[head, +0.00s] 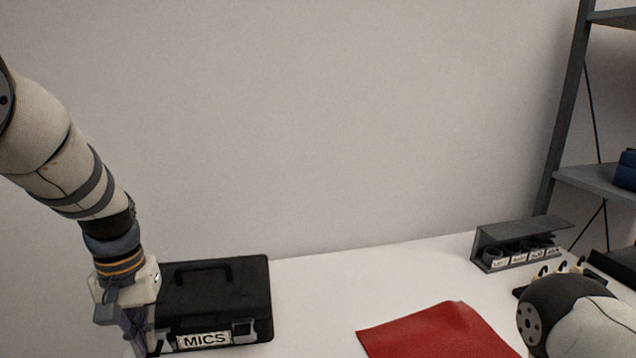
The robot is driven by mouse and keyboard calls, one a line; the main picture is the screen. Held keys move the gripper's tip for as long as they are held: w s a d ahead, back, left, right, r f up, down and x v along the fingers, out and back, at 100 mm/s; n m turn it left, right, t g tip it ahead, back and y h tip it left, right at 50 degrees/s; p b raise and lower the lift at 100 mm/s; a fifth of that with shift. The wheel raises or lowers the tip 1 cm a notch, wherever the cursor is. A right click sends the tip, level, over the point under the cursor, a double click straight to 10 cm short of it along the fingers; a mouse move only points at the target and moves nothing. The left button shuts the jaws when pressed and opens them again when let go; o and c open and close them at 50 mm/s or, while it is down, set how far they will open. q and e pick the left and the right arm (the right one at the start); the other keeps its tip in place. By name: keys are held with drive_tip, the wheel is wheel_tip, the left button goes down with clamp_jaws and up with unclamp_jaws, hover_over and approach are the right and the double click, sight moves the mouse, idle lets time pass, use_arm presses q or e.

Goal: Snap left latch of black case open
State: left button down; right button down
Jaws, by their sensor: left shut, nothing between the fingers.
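The black case (228,291) lies closed on the white table at the lower left, with a handle on its lid and a "MICS" label (203,340) on its front. Its right latch (242,329) shows as a light piece on the front. My left gripper (143,345) points down at the case's front left corner and is shut with nothing in it. It covers most of the left latch (163,340), so I cannot tell how that latch stands or whether the fingers touch it. My right arm shows at the lower right, but its gripper is out of view.
A red mat (435,332) lies on the white table (310,300) right of the case, with bare table between. A grey holder (520,243) with labelled compartments stands at the back right. A grey shelf rack (562,110) rises at the right. A pale wall is behind.

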use_arm(q)
drive_tip(key=shift+f, duration=0.7)
use_arm(e)
drive_tip(key=shift+f, duration=0.1)
